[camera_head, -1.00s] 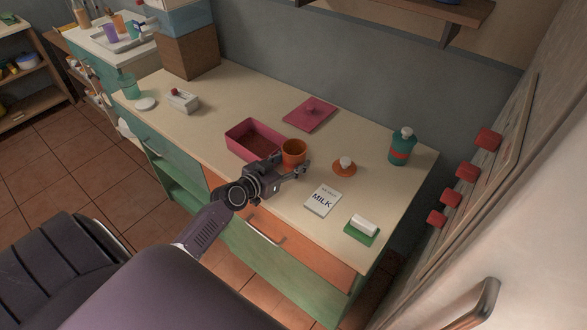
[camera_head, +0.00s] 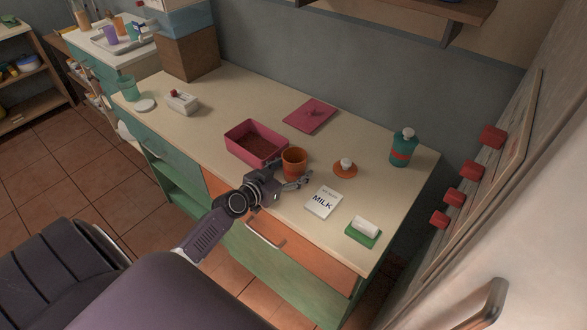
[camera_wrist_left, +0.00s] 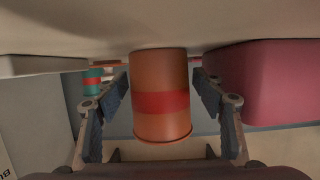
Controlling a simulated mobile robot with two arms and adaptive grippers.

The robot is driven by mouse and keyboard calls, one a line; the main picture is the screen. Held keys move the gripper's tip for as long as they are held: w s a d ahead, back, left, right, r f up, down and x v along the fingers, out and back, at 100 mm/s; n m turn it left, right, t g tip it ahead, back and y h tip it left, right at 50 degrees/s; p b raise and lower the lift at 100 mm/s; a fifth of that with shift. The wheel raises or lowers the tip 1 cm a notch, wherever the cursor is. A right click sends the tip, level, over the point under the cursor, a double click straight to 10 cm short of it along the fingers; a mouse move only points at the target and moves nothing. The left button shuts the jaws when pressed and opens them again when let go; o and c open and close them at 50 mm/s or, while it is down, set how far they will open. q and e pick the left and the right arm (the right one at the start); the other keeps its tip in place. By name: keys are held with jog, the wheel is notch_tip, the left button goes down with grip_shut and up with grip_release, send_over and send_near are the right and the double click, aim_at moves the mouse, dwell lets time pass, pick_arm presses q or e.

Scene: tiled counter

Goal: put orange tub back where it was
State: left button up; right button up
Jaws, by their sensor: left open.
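The orange tub (camera_head: 294,163) stands upright on the counter just right of the pink bin in the head view. In the left wrist view the tub (camera_wrist_left: 161,120) shows a red band and sits between the two fingers, with a visible space on each side. My left gripper (camera_head: 290,182) is open at the near side of the tub; it also shows in the left wrist view (camera_wrist_left: 162,95). My right gripper is not in view.
The pink bin (camera_head: 232,149) is close beside the tub. A pink board (camera_head: 311,115) lies behind.

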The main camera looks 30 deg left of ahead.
pick_arm(q)
jog(key=shift+r+p, duration=0.3)
jog(key=shift+p, duration=0.05)
jog(key=v, duration=0.6)
jog(key=b+v, duration=0.1)
jog(key=v, duration=0.3)
jog(key=shift+s+f, duration=0.15)
jog(key=shift+f, duration=0.1)
jog(key=shift+v, duration=0.9)
jog(key=shift+r, duration=0.1)
